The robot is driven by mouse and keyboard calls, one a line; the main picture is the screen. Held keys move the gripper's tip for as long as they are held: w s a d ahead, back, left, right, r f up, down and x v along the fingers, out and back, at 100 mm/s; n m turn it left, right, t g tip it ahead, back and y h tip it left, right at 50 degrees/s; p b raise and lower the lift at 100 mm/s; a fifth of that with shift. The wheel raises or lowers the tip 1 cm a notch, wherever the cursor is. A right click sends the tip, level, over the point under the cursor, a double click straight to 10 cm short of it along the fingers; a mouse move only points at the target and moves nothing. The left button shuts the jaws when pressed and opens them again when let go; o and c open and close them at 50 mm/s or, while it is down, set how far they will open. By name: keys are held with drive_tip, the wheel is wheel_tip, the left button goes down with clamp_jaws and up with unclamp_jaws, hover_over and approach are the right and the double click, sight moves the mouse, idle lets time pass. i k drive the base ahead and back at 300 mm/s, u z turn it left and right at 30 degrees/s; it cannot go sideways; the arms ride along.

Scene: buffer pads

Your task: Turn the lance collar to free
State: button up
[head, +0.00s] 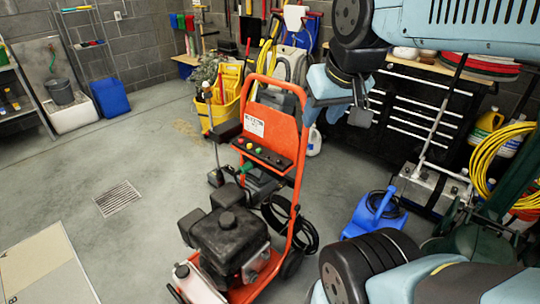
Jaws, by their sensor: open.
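An orange pressure washer (300,150) with a black engine (232,235) stands upright on the floor in the middle of the head view. A thin upright rod (214,150), possibly the lance, stands along its left side, with a dark block (228,130) near its upper part. A small green part (246,168) shows beside it. I cannot make out the collar or its setting. My gripper (362,118) hangs to the right of the washer's handle, in front of the black tool chest. It is open, and I see nothing held in it.
A yellow mop bucket (218,112) stands behind the washer. A black hose (300,232) lies coiled at its right. A blue container (374,214) and a black tool chest (420,125) stand to the right.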

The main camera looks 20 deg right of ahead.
sight(209, 96)
drive_tip(key=u, duration=0.45)
drive_tip(key=k, duration=0.6)
drive_tip(key=z, duration=0.45)
drive_tip(key=i, duration=0.95)
drive_tip(key=u, duration=0.15)
